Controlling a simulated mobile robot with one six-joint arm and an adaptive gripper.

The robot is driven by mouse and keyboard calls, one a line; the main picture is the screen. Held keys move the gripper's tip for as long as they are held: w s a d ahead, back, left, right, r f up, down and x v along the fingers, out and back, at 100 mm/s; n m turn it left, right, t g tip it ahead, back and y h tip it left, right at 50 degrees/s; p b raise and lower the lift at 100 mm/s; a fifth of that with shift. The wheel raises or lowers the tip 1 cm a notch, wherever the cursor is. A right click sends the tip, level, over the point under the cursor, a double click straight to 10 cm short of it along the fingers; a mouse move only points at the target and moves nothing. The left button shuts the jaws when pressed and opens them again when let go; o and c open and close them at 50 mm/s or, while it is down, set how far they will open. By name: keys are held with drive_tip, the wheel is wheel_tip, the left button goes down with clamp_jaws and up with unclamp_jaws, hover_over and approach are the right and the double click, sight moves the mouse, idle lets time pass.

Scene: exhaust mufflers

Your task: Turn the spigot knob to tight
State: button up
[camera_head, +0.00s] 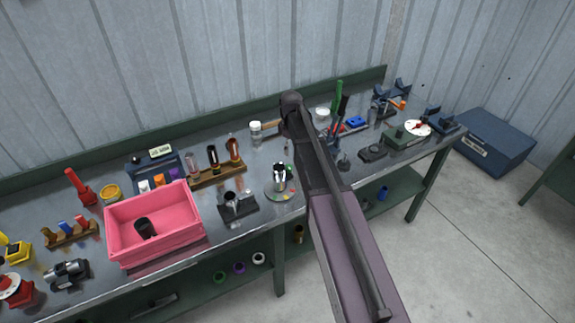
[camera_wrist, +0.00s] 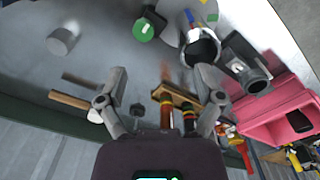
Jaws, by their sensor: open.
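In the wrist view, a green round knob (camera_wrist: 144,31) with a white mark sits at the top middle, against a dark fitting (camera_wrist: 154,17). I take this for the spigot knob, but its tight mark cannot be read. Beside it, a shiny metal cup (camera_wrist: 199,48) stands by a disc with coloured marks; this cup also shows in the head view (camera_head: 280,180). My gripper (camera_wrist: 161,82) is open, its two fingers wide apart with nothing held. The knob lies beyond the fingertips, apart from them. In the head view my arm hides much of this area.
A pink bin (camera_head: 155,228) stands left on the metal workbench (camera_head: 250,207). A wooden rack (camera_head: 217,176) with upright tools and a dark clamp-like fixture (camera_head: 238,206) are near the cup. Green-handled and dark tools (camera_head: 338,96) stand upright to the right of my arm.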

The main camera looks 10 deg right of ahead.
sight(289, 167)
drive_tip(key=w, duration=0.1)
drive_tip(key=w+n, duration=0.1)
drive_tip(key=w, duration=0.1)
drive_tip(key=shift+w+r+n, duration=0.2)
drive_tip(key=shift+w+n, duration=0.1)
drive_tip(key=shift+f, duration=0.15)
wheel_tip(289, 167, down, 14)
drive_tip(key=b, duration=1.3)
drive_tip(key=shift+r+b, duration=0.25)
drive_tip(key=shift+b, duration=0.05)
drive_tip(key=c, duration=1.2)
